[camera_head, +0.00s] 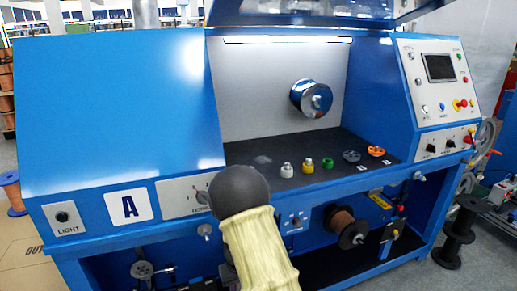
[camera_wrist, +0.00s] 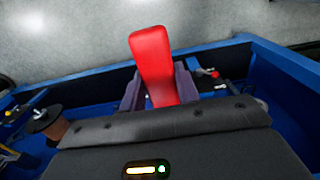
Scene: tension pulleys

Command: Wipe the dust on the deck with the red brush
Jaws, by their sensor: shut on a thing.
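The dark deck (camera_head: 240,152) lies inside the blue machine under a raised clear cover. A faint grey patch that looks like dust (camera_head: 262,160) shows on its left part. In the wrist view my gripper (camera_wrist: 159,85) has its two purple-grey fingers shut on the red brush (camera_wrist: 153,60). Only a red part of the brush shows, standing up between the fingers; no bristles can be made out. In the head view my arm rises in front of the machine, and the gripper and the brush are hidden there.
White (camera_head: 287,170), yellow (camera_head: 308,166) and green (camera_head: 327,163) pieces stand on the deck, with grey (camera_head: 351,156) and orange (camera_head: 376,151) pulleys to their right. A metal spool (camera_head: 311,98) sticks out of the back wall above. A control panel (camera_head: 437,80) stands at the right.

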